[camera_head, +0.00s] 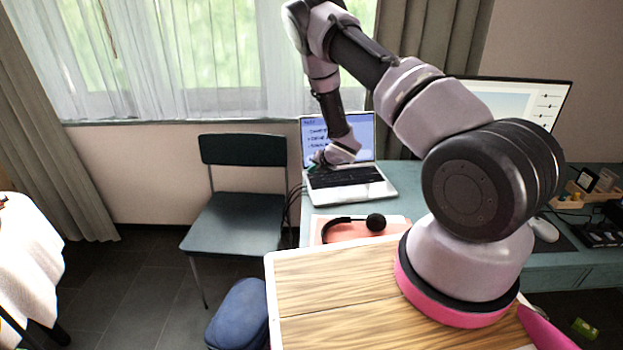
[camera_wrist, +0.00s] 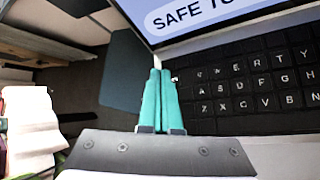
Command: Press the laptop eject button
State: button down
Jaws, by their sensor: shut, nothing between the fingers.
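The laptop (camera_head: 350,190) stands open on the desk in the head view, its screen (camera_head: 312,130) lit with text. In the wrist view its keyboard (camera_wrist: 255,85) fills the right side, and the screen (camera_wrist: 200,20) above it shows the words "SAFE TO", cut off by the frame edge. My gripper (camera_wrist: 158,75) has teal fingers pressed together with nothing between them. The fingertips are at the left edge of the keyboard, near the screen's lower left corner. In the head view my gripper (camera_head: 318,160) is at the laptop's left side. I cannot make out the eject button; contact is unclear.
A headset (camera_head: 350,226) lies on the desk in front of the laptop. A monitor (camera_head: 515,98) stands behind my arm, with a mouse (camera_head: 543,229) at right. A dark green chair (camera_head: 243,215) stands left of the desk, a blue bag (camera_head: 238,315) below it.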

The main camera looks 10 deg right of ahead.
jog(key=shift+r, duration=2.5)
jog(key=d+r+m+t+h, duration=0.1)
jog(key=d+r+m+h, duration=0.3)
jog(key=r+m, duration=0.9)
jog(key=s+d+r+m, duration=0.3)
jog(key=r, duration=0.6)
jog(key=s+d+r+m, duration=0.2)
jog(key=s+r+m, duration=0.15)
jog(key=r, duration=0.55)
jog(key=s+d+r+m+g, duration=0.1)
jog(key=s+r+m, duration=0.8)
jog(key=s, duration=0.5)
jog(key=s+a+r+m, duration=0.1)
jog(key=s+r+m, duration=0.1)
jog(key=s, duration=0.4)
jog(key=s+a+r+m+g+y, duration=0.1)
jog(key=s+a+m, duration=0.1)
jog(key=s, duration=0.5)
jog(key=s+a+r+m+y, duration=0.1)
jog(key=s+r+m, duration=0.1)
jog(key=s, duration=0.4)
jog(key=shift+s+a+r+m, duration=0.25)
jog(key=shift+a+r+m, duration=0.05)
jog(key=shift+m, duration=0.45)
